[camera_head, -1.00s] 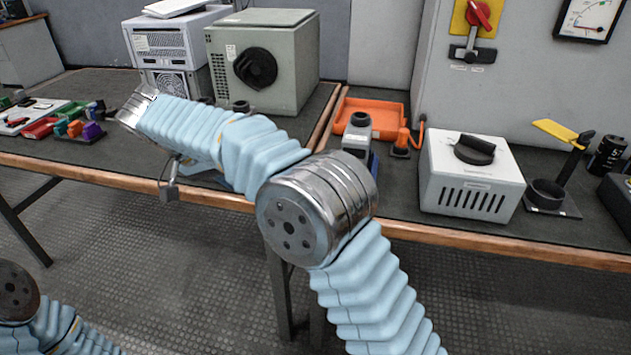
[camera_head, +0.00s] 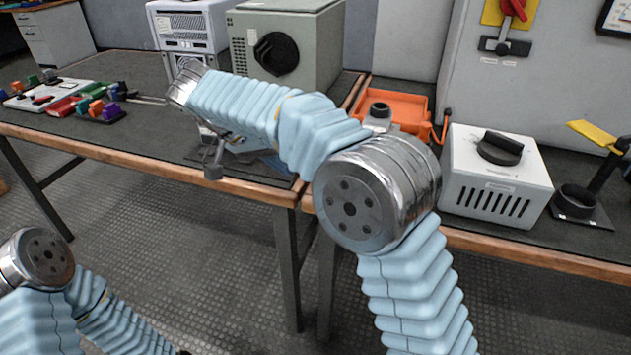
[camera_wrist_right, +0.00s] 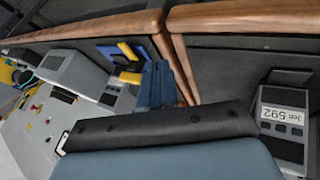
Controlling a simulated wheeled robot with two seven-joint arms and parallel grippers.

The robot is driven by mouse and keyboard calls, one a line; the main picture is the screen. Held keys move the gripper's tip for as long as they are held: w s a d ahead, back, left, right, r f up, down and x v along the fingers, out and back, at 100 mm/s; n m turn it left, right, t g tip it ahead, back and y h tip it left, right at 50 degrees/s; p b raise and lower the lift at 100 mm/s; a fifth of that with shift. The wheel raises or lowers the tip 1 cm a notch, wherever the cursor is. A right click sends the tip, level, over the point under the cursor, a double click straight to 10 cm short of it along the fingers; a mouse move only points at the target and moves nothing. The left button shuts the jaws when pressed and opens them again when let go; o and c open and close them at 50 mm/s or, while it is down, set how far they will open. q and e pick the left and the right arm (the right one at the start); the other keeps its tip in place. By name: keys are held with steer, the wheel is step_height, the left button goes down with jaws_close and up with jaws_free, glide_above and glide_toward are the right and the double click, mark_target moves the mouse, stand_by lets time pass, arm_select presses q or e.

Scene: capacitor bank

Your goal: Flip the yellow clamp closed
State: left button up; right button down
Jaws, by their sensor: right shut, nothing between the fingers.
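The yellow clamp (camera_head: 592,134) is a flat yellow flap at the right edge of the head view. It stands raised and tilted on a black post, above a short black ring (camera_head: 577,200) on a flat base. My right arm reaches left across the front of the bench. The small metal end part seen below its forearm looks like my right gripper (camera_head: 213,168); it is shut and empty near the bench edge, far left of the clamp. The forearm hides much of it. My left arm shows at the lower left, but its gripper is out of view.
A grey box with a black knob (camera_head: 497,178) stands left of the clamp. An orange tray (camera_head: 402,104) lies behind my elbow. Coloured-handled tools (camera_head: 90,106) lie on the left bench. A blue-and-yellow item (camera_wrist_right: 130,62) shows in the right wrist view.

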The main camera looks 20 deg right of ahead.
steer(key=x, duration=0.4)
steer(key=s+d, duration=0.1)
steer(key=d, duration=0.1)
steer(key=shift+s+d+f, duration=0.15)
steer(key=shift+s+d, duration=0.5)
steer(key=shift+d, duration=0.15)
steer(key=shift+b, duration=0.35)
steer(key=shift+s+n, duration=0.15)
steer(key=shift+n, duration=0.15)
